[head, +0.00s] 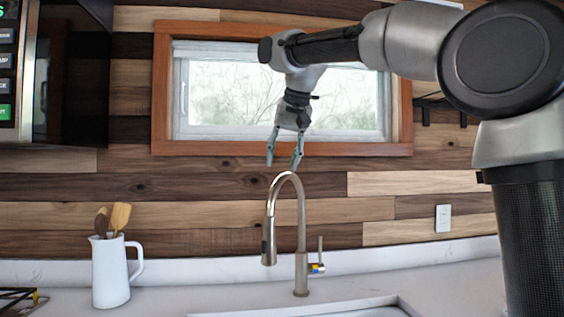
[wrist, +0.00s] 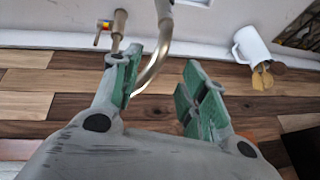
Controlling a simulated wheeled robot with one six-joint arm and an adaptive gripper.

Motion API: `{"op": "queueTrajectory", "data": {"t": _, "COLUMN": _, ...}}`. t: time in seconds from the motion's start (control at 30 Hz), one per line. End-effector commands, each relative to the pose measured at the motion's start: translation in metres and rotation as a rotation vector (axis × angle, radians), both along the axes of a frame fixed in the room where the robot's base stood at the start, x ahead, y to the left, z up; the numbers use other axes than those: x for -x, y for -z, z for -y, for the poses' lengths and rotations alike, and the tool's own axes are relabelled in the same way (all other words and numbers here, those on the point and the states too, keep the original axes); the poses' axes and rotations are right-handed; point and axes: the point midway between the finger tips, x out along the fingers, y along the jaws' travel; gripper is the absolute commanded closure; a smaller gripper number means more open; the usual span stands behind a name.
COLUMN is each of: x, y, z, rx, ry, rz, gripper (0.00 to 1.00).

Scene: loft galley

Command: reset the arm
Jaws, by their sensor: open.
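My gripper (head: 284,163) hangs fingers-down from my raised arm, in front of the window in the head view. Its two fingers are spread apart with nothing between them. In the head view the fingertips are just above the arch of the tap. The wrist view shows both green-padded fingers (wrist: 158,85) apart and empty. The curved tap (wrist: 152,72) appears behind and between them there; I cannot tell the exact gap between the tap and the fingers.
The metal tap (head: 301,240) stands behind the sink edge (head: 350,309). A white jug (head: 110,272) with wooden utensils stands at the left on the white counter (head: 205,298). A framed window (head: 235,95) is in the plank wall. A dark appliance (head: 20,75) is at the upper left.

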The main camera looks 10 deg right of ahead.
Motion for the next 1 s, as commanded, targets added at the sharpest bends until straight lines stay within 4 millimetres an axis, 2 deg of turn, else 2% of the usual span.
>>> {"op": "queueTrajectory", "data": {"t": 0.27, "x": 0.000, "y": 0.000, "z": 0.000, "rx": 0.001, "ry": -0.002, "rz": 0.000, "gripper": 0.57}}
{"op": "queueTrajectory", "data": {"t": 0.4, "x": -0.004, "y": -0.002, "z": -0.003, "rx": 0.022, "ry": -0.070, "rz": 0.030, "gripper": 0.57}}
{"op": "queueTrajectory", "data": {"t": 0.43, "x": -0.005, "y": 0.003, "z": -0.005, "rx": 0.035, "ry": -0.101, "rz": 0.034, "gripper": 0.57}}
{"op": "queueTrajectory", "data": {"t": 0.5, "x": -0.005, "y": 0.033, "z": -0.007, "rx": 0.077, "ry": -0.176, "rz": 0.010, "gripper": 0.57}}
{"op": "queueTrajectory", "data": {"t": 0.57, "x": 0.004, "y": 0.059, "z": -0.003, "rx": 0.109, "ry": -0.240, "rz": -0.010, "gripper": 0.57}}
{"op": "queueTrajectory", "data": {"t": 0.67, "x": 0.030, "y": 0.099, "z": 0.023, "rx": 0.156, "ry": -0.318, "rz": -0.038, "gripper": 0.57}}
{"op": "queueTrajectory", "data": {"t": 0.77, "x": 0.067, "y": 0.138, "z": 0.065, "rx": 0.187, "ry": -0.363, "rz": -0.064, "gripper": 0.57}}
{"op": "queueTrajectory", "data": {"t": 0.87, "x": 0.115, "y": 0.178, "z": 0.114, "rx": 0.208, "ry": -0.377, "rz": -0.089, "gripper": 0.57}}
{"op": "queueTrajectory", "data": {"t": 1.0, "x": 0.194, "y": 0.235, "z": 0.176, "rx": 0.216, "ry": -0.335, "rz": -0.116, "gripper": 0.57}}
